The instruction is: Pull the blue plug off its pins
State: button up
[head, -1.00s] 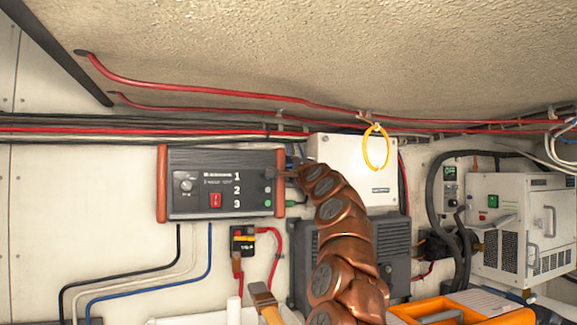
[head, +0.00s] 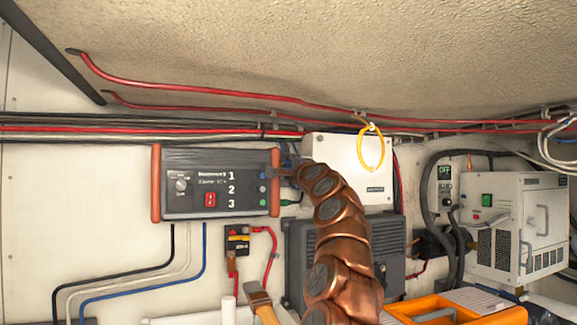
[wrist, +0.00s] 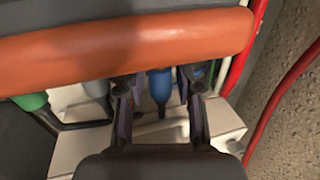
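The blue plug (wrist: 160,85) shows in the wrist view, below the orange-brown side rail (wrist: 130,45) of the control box; its upper end is hidden behind the rail. My gripper (wrist: 159,88) is open, with one dark finger on each side of the blue plug and a visible gap to it on both sides. In the head view my gripper (head: 284,171) is at the right side of the dark control box (head: 218,155), marked 1, 2, 3. The pins are hidden.
In the wrist view a grey plug (wrist: 97,88) and a green plug (wrist: 31,101) sit left of the blue plug. Another bluish part shows right of the right finger. Red cables (wrist: 284,92) run at the right. A white box (head: 350,160) is behind my arm.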

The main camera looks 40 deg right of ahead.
jog(key=s+a+b, duration=0.2)
jog(key=s+b, duration=0.1)
jog(key=s, duration=0.4)
jog(key=shift+s, duration=0.4)
dwell(0.4)
dwell(0.5)
